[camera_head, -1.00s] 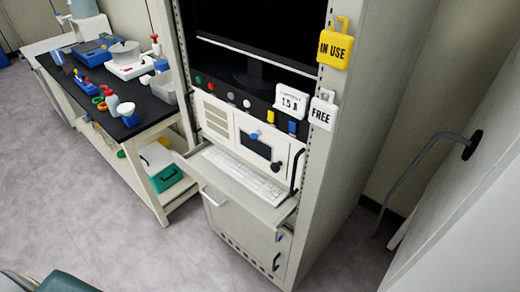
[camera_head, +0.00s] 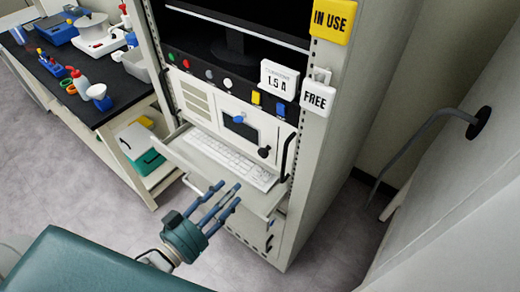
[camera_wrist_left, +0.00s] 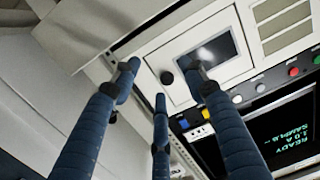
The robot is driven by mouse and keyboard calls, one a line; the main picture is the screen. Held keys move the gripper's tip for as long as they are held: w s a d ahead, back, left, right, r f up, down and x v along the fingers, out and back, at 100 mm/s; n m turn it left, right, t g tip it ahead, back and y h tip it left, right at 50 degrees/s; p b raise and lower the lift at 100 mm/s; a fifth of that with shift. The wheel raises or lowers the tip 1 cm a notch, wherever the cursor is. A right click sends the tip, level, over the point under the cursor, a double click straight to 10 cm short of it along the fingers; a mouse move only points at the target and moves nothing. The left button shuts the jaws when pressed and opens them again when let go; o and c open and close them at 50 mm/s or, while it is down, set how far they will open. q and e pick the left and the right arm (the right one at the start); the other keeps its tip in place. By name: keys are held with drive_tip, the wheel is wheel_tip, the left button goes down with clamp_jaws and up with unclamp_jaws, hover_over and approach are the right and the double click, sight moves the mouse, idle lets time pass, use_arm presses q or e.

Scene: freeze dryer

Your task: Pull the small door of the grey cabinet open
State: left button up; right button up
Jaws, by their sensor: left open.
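The grey cabinet (camera_head: 330,165) is a tall rack in the head view. The panel also shows, rotated, in the left wrist view (camera_wrist_left: 235,75). Lower, a front with a dark handle (camera_head: 269,243) is partly hidden by the tray and fingers. My left gripper (camera_head: 230,192) is open and empty, in front of the keyboard tray. My right gripper is not in view.
The keyboard tray (camera_head: 180,153) sticks out from the cabinet, with a white keyboard (camera_head: 230,157) on it. A black-topped bench (camera_head: 125,85) with lab items stands left. A bent grey rod (camera_head: 420,140) projects from the right wall. Floor is clear in front.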

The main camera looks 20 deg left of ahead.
use_arm(q)
drive_tip(key=h, duration=0.1)
approach(262, 154)
drive_tip(key=shift+t, duration=0.4)
drive_tip(key=x, duration=0.2)
drive_tip(key=p+x, duration=0.1)
drive_tip(key=x, duration=0.1)
drive_tip(key=p+x, duration=0.1)
drive_tip(key=x, duration=0.1)
drive_tip(key=shift+w+d+f, duration=0.1)
drive_tip(key=shift+w+f, duration=0.2)
drive_tip(key=shift+w, duration=0.1)
drive_tip(key=shift+w+d+f+p, duration=0.1)
drive_tip(key=shift+w+d+p, duration=0.2)
drive_tip(key=shift+w, duration=0.35)
drive_tip(key=shift+c, duration=0.4)
clamp_jaws()
